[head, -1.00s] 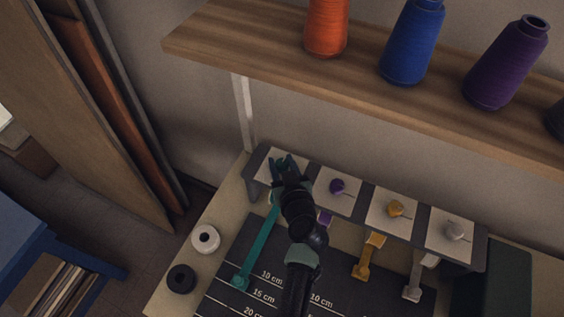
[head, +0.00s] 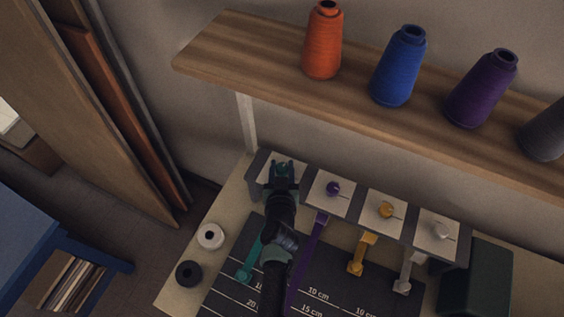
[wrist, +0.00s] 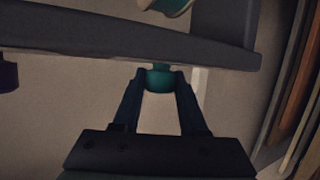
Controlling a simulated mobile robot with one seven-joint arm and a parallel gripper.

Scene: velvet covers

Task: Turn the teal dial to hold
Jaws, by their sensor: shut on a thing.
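The teal dial (head: 282,167) is on the leftmost pale plate of the grey dial panel (head: 252,166). In the wrist view the teal dial (wrist: 160,80) sits between the two fingertips, just under the panel edge. My gripper (head: 283,172) is at that plate and shut on the dial; the wrist view also shows my gripper (wrist: 160,78) with a finger on each side. The dial's pointer and the plate's markings are hidden by my gripper, so its setting cannot be read.
Purple (head: 333,188), yellow (head: 386,209) and white (head: 440,230) dials stand to the right. A wooden shelf (head: 240,50) with thread cones overhangs behind. Two small rolls lie at the left.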

